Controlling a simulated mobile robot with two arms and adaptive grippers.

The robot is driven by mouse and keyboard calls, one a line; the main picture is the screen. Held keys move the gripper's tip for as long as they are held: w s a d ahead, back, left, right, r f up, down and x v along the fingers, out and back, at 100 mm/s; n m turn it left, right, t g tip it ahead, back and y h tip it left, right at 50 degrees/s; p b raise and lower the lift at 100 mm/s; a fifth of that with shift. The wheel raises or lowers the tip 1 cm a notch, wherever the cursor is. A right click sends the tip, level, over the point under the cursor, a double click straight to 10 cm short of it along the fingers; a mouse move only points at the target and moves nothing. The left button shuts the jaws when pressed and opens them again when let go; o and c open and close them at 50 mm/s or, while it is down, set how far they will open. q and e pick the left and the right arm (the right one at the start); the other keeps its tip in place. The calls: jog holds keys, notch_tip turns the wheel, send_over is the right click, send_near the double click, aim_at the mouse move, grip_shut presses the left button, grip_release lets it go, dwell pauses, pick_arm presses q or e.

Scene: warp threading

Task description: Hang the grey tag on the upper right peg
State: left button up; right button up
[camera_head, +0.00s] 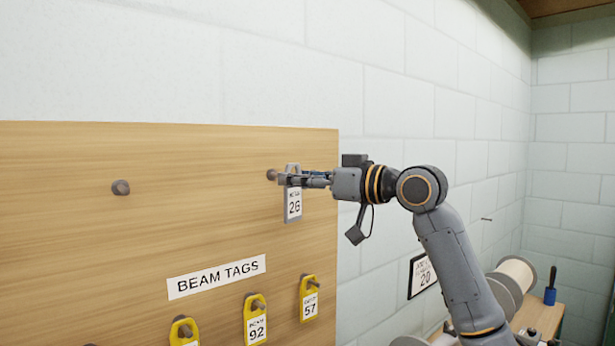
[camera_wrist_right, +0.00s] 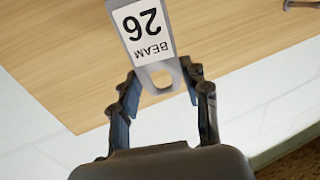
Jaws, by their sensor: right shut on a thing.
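The grey tag (camera_head: 293,206) has a white label reading 26. My right gripper (camera_head: 284,180) is shut on its top end, close to the upper right peg (camera_head: 272,175). In the right wrist view the tag (camera_wrist_right: 166,72) sits between the fingertips of my right gripper (camera_wrist_right: 165,78), with the hole end toward the palm. Whether the peg passes through the hole cannot be told. The upper left peg (camera_head: 121,187) is bare. My left gripper is not in view.
The wooden board (camera_head: 200,150) carries a BEAM TAGS sign (camera_head: 216,277). Below it hang several yellow tags, among them 92 (camera_head: 255,320) and 57 (camera_head: 309,299). A black-framed sign (camera_head: 422,275) is on the wall; a shelf with spools is at the right.

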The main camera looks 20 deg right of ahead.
jog(key=shift+w+a+p, duration=0.25)
jog(key=shift+w+a, duration=0.1)
jog(key=shift+w, duration=0.5)
jog(key=shift+w+a+p, duration=0.25)
jog(key=shift+w+a, duration=0.05)
jog(key=shift+w, duration=0.55)
jog(key=shift+w+a+f+p, duration=0.2)
jog(key=shift+w+f+p, duration=0.15)
jog(key=shift+w+f, duration=0.25)
jog(key=shift+w, duration=0.15)
jog(key=shift+f, duration=0.1)
jog(key=o, duration=1)
